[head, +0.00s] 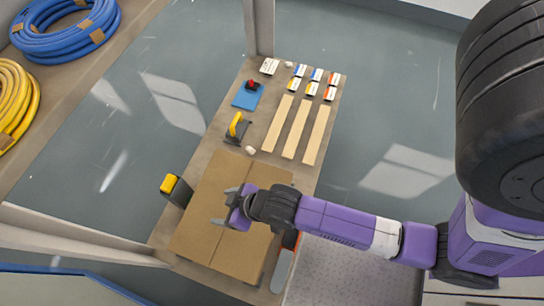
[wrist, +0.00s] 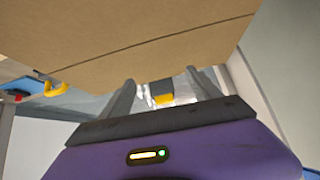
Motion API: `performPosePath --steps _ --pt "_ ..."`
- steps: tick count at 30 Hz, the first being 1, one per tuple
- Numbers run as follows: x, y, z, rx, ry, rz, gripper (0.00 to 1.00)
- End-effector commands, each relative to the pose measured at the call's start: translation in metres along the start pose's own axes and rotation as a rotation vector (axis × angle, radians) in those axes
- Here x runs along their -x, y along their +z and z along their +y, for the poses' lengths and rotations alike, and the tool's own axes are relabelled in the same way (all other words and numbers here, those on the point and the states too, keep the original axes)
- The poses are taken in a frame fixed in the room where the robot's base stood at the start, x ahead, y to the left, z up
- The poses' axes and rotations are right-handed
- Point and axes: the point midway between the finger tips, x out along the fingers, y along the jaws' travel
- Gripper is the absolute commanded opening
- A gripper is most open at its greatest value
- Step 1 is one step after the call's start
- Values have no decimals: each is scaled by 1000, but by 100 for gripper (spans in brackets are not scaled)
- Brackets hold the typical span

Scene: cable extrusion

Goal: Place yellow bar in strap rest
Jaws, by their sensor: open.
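Two yellow pieces show, and I cannot tell for sure which is the yellow bar. One yellow block (head: 168,184) tops a dark holder (head: 180,193) at the table's left edge; it also shows in the wrist view (wrist: 163,99), between my fingers but beyond them. The other is a yellow handle-like piece (head: 236,125) tilted on a dark base (head: 238,133), also at the left of the wrist view (wrist: 56,90). Either dark piece may be the strap rest. My gripper (head: 222,206) is open and empty, over the cardboard and pointing left.
A large cardboard box (head: 205,215) covers the table's near end. Three pale strips (head: 296,130), small labelled boxes (head: 316,75) and a blue mat with a red-topped item (head: 248,97) lie farther back. A shelf with cable coils (head: 65,35) stands at upper left.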

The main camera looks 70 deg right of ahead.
Motion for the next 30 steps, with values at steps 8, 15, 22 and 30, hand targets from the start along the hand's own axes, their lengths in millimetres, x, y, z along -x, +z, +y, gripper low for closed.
performPosePath --steps 8,15,22,30 --pt "114 16 4 8 10 241 72" --pt "222 -8 6 27 18 448 72" --pt "283 -32 6 40 19 563 72" --pt "292 -37 6 42 19 584 72"
